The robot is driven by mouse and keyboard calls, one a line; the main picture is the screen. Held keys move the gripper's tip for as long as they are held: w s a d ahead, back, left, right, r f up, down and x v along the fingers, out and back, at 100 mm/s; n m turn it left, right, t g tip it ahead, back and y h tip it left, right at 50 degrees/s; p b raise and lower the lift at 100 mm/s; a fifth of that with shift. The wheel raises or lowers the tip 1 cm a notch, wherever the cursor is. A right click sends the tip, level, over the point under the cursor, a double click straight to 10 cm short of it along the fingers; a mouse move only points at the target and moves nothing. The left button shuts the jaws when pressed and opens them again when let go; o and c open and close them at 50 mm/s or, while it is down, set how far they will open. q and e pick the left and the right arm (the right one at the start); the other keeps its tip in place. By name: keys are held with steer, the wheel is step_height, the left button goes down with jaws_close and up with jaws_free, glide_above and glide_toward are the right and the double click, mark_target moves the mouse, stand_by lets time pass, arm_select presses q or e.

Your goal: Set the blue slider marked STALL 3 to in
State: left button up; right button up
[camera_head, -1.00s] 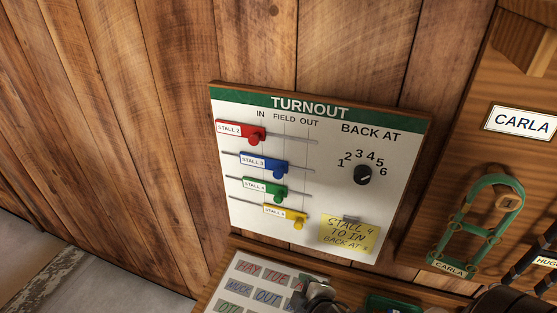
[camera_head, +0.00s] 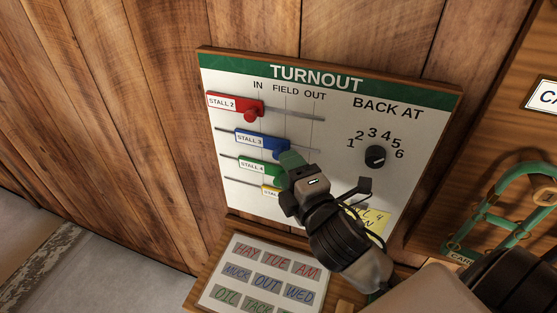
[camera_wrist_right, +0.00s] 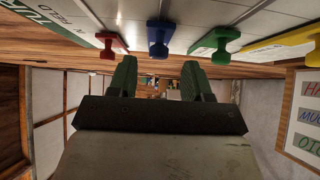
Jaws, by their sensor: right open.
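The blue slider marked STALL 3 (camera_head: 258,141) is on the white TURNOUT board (camera_head: 330,110), its knob near the FIELD line. In the wrist view the blue knob (camera_wrist_right: 158,42) shows between and just above the two green fingertips. My right gripper (camera_head: 289,165) is open at the board, its fingers one on either side of the blue knob's line; it also shows in the wrist view (camera_wrist_right: 159,75). I cannot tell whether it touches the knob. It hides part of the knob in the head view. My left gripper is not in view.
The red STALL 2 slider (camera_head: 230,104) sits above, near IN. The green STALL 4 slider (camera_head: 255,168) and the partly hidden yellow slider (camera_head: 270,191) sit below. A black dial (camera_head: 375,157) and a yellow note (camera_head: 374,220) are to the right. A word board (camera_head: 228,292) is below.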

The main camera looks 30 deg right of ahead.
mark_target(259, 146)
steer(key=w+p, duration=0.1)
steer(key=w, duration=0.4)
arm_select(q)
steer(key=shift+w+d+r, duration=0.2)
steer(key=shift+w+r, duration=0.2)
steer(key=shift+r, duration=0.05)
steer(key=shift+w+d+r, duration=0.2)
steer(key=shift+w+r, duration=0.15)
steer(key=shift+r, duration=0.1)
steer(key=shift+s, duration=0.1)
